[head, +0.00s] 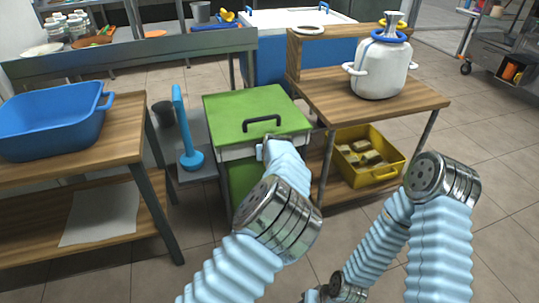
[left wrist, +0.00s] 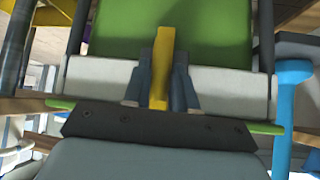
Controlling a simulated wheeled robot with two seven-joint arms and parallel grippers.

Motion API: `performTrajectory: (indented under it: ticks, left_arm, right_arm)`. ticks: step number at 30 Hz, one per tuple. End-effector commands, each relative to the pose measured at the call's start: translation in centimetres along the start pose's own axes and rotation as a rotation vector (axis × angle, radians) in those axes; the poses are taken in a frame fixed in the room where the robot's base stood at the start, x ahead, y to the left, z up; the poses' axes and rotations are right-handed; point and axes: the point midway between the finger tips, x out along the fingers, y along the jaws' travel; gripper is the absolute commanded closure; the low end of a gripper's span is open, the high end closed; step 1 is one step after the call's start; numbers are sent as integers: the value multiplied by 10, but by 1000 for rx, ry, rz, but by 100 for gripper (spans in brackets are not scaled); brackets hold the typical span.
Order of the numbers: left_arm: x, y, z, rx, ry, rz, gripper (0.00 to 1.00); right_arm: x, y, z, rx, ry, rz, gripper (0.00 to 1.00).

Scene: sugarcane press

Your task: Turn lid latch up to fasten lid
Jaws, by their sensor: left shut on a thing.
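The green lid (head: 245,105) with a black handle lies flat on the press box, above a white band (head: 238,151). My left gripper (head: 267,147) is at the front of the box, just below the lid's front edge. In the left wrist view, its two dark fingers (left wrist: 161,92) are shut on the yellow lid latch (left wrist: 161,65), one on each side. The latch lies across the white band, between the green front panel (left wrist: 215,35) and the thin green lid edge (left wrist: 265,129). In the head view my left gripper hides the latch. My right gripper is out of view.
A blue ladle (head: 189,150) stands left of the box. A blue basin (head: 50,122) sits on the left wooden table. On the right are a wooden table (head: 410,97) with a white pot (head: 380,68) and a yellow crate (head: 374,175) below. Floor between is clear.

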Motion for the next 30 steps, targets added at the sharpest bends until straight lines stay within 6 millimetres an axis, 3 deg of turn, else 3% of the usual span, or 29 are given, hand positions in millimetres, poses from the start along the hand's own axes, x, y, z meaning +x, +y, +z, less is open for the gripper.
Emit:
performTrajectory:
  ticks: [2, 3, 7, 15, 19, 30]
  left_arm:
    - [2, 0, 3, 1, -5, -1, 100]
    - [2, 0, 3, 1, -5, -1, 69]
    - [1, 0, 2, 0, -4, -1, 51]
    - [0, 0, 1, 0, -2, 0, 51]
    - [-10, 1, 0, 0, 0, 2, 51]
    - [-95, 1, 1, 1, -1, 3, 51]
  right_arm:
    - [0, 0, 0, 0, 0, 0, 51]
    - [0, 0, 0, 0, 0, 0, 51]
    - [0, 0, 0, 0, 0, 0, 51]
    - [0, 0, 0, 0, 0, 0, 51]
    - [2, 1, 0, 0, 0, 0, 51]
    - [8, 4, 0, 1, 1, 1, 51]
